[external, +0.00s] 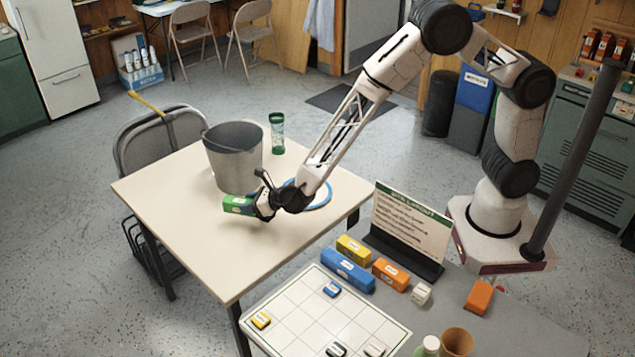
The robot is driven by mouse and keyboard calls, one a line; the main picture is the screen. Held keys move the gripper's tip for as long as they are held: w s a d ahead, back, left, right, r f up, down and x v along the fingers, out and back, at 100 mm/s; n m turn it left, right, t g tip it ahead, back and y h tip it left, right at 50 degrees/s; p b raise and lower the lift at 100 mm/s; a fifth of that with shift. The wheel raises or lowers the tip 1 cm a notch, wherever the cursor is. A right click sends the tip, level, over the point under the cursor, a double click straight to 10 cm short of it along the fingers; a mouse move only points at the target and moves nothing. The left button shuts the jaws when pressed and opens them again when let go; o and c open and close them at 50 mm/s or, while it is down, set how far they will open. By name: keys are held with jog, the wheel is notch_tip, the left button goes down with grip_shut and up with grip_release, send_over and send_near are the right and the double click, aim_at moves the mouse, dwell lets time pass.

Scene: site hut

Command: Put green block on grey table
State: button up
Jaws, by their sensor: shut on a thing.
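The green block (235,205) is in my gripper (256,204), which is shut on its right end. It is a small box with a white label, held close over the cream table, in front of the metal bucket; I cannot tell whether it touches the tabletop. The grey table (515,325) is at the lower right, under my arm's base, and is partly cut off by the picture edge.
On the grey table are a sign (408,228), several coloured blocks, a white grid board (300,325) and a brown cup (457,342).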

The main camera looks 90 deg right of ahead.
jog(key=s+a+r+n+y, duration=0.1)
jog(key=s+a, duration=0.9)
jog(key=a, duration=0.4)
jog(key=s+a+r+n+y, duration=0.1)
jog(key=s+a, duration=0.9)
jog(key=a, duration=0.5)
jog(key=s+a, duration=0.4)
jog(key=s, duration=0.5)
jog(key=s+a+r+y, duration=0.1)
jog(key=s+a, duration=0.3)
jog(key=s, duration=0.6)
jog(key=s+a+r+n, duration=0.1)
jog(key=s+a, duration=0.3)
jog(key=s, duration=0.5)
jog(key=shift+s+a+t+y, duration=0.2)
jog(key=shift+a+t+y, duration=0.1)
jog(key=shift+y, duration=0.1)
jog(key=shift+f, duration=0.2)
send_over(420, 331)
jog(key=shift+f, duration=3.05)
jog(key=shift+f, duration=1.85)
